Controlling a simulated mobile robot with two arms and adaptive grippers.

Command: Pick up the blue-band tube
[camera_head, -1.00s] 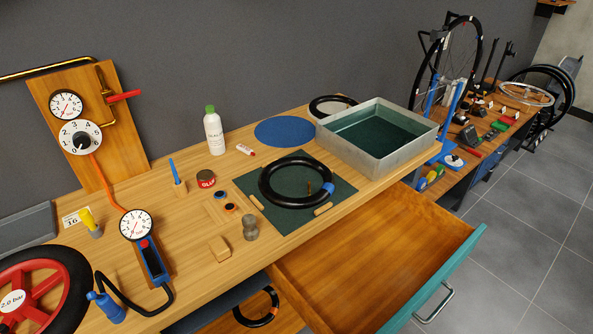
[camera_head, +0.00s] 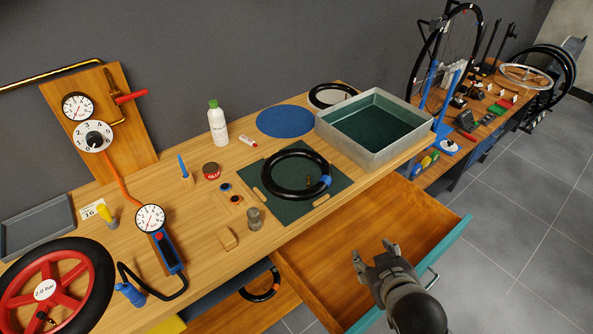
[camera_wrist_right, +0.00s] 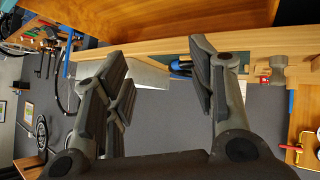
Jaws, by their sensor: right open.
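The blue-band tube is a black ring (camera_head: 267,182) lying flat on the dark green mat (camera_head: 285,213), with its blue band (camera_head: 326,181) at the right side and a small brass valve inside the ring. My right gripper (camera_head: 373,254) is open and empty above the open drawer, to the lower right of the tube and apart from it. In the right wrist view the spread fingers (camera_wrist_right: 160,75) have nothing between them. My left gripper is not in view.
The open drawer (camera_head: 415,215) juts out in front of the bench. A metal water tank (camera_head: 372,155) stands right of the mat. A glue tin (camera_head: 211,170), a white bottle (camera_head: 217,127) and a steel weight (camera_head: 254,219) are left of it. Another tube (camera_head: 260,286) lies below.

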